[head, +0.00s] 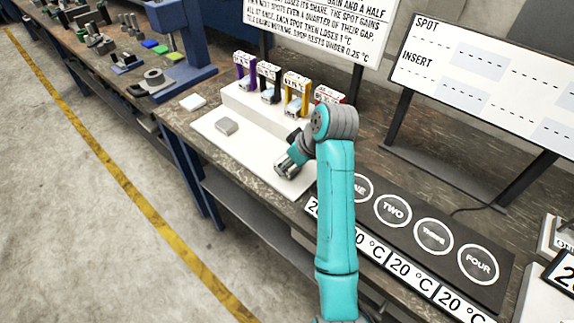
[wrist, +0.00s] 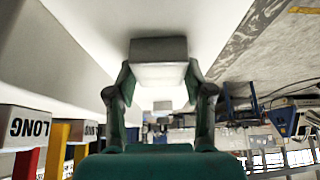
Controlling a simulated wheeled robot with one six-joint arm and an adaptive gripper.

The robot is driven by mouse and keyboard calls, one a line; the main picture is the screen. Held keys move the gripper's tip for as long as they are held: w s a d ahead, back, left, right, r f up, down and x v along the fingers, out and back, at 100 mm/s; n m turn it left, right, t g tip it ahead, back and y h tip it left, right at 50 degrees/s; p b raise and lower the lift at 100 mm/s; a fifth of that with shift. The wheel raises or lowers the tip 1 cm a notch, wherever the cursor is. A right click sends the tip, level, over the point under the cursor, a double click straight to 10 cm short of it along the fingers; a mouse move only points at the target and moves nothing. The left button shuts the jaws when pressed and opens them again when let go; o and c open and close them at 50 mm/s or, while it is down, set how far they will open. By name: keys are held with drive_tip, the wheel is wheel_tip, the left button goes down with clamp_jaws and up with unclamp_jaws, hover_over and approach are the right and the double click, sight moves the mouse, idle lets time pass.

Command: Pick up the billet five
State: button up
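A plain light grey block (wrist: 158,72) sits between the fingertips of my gripper (wrist: 159,80) in the wrist view. The fingers lie along both its sides with no clear gap, but I cannot tell whether they press on it. In the head view my gripper (head: 285,168) is low over the near right part of the white board (head: 252,150), and the block there is mostly hidden by it. Another grey block (head: 227,126) lies apart on the board's left part. No number shows on either block, so I cannot tell which is billet five.
Several coloured stands, among them a purple one (head: 240,75) and a yellow one (head: 293,95), stand on a raised white step behind my gripper. A black plate (head: 415,235) with numbered circles lies to the right. A small white block (head: 193,102) lies left of the board.

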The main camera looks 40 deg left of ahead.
clamp_jaws()
drive_tip(key=shift+r, duration=0.1)
